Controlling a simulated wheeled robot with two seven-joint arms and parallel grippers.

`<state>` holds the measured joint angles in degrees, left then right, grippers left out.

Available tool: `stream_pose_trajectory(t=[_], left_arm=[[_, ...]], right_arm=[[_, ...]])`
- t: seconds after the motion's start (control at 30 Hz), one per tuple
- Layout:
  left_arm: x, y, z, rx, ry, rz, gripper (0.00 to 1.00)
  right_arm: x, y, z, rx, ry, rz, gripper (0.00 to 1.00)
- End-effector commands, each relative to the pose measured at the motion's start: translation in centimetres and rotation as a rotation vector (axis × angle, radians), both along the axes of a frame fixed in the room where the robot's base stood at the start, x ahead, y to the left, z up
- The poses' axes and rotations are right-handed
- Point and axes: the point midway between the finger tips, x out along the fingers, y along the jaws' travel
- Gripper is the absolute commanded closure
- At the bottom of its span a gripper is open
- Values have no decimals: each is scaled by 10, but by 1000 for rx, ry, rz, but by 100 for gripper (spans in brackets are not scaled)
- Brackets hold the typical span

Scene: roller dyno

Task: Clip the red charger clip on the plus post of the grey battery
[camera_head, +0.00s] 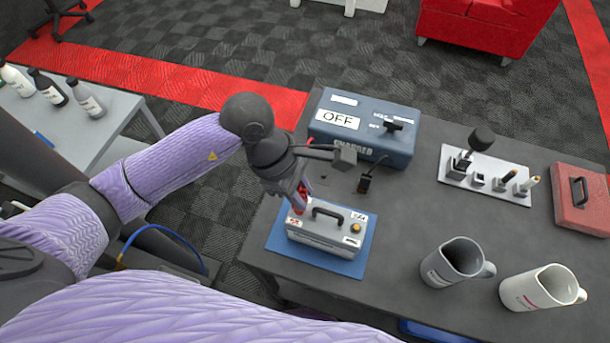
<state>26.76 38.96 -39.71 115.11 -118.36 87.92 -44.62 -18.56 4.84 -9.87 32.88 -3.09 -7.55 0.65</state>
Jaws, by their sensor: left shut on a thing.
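The grey battery (322,238) stands on a blue mat (283,246) at the table's left front, its black handle on top. A brass-coloured post (356,228) shows at its right end. My left gripper (301,197) is shut on the red charger clip (298,205), right at the battery's left end. The gripper and clip hide the post at that end, so I cannot tell whether the clip is around it, touching it or just above it. My right gripper is not in view.
The blue charger (362,130) with an OFF label stands behind the battery. A black clip (365,183) lies between them. Two mugs (455,262) (541,289), a white board with posts (487,178) and a red box (580,200) stand to the right.

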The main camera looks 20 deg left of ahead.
Motion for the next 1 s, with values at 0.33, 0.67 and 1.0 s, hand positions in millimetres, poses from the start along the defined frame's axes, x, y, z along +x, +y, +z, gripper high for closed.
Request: stream_pose_trajectory(t=[0.33,0.67,1.0], left_arm=[[-3,1,-1,0,1,0,100],[-2,0,-1,0,0,0,100],[-3,1,-5,1,1,0,100]], right_arm=[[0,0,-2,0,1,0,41],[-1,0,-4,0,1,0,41],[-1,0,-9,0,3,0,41]])
